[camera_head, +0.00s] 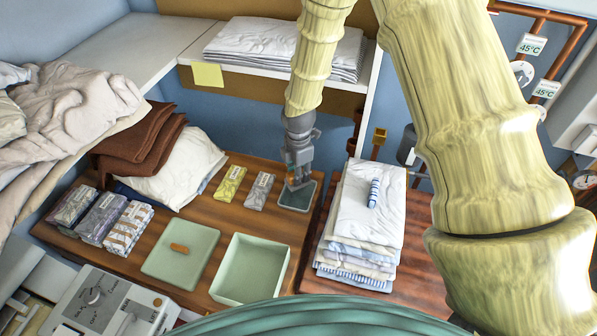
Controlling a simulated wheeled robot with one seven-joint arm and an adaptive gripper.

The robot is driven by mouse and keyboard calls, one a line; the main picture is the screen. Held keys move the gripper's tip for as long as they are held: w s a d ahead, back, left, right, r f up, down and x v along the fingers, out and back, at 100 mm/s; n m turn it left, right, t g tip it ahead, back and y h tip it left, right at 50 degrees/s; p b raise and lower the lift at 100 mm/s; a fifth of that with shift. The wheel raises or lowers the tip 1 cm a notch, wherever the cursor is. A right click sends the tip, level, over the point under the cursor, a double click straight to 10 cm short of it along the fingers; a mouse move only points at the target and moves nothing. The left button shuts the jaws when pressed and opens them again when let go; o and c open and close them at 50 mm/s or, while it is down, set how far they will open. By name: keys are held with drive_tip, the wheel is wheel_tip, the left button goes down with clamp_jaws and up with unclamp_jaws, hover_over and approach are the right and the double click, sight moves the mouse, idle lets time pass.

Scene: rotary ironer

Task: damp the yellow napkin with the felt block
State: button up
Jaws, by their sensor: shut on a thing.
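The yellow napkin (230,183) lies folded on the brown wooden table, left of a grey folded napkin (260,190). My gripper (298,182) points down over a small dark, shallow dish (295,198) with a pale rim, right of the grey napkin. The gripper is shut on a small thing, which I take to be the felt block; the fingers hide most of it. I cannot tell whether it touches the dish's bottom.
A pale green open box (251,270) and a green lid (181,253) with an orange handle sit in front. Patterned folded bundles (102,219) lie at left. A tall linen stack (361,232), with a blue striped roll (374,193) on top, stands right of the dish.

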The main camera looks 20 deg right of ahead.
drive_tip(key=shift+f+b, duration=1.75)
drive_tip(key=shift+f, duration=0.9)
drive_tip(key=shift+s+f, duration=0.1)
drive_tip(key=shift+f, duration=0.5)
idle(0.5)
drive_tip(key=shift+r, duration=0.2)
drive_tip(key=shift+r+p, duration=2.3)
drive_tip(key=shift+r, duration=1.1)
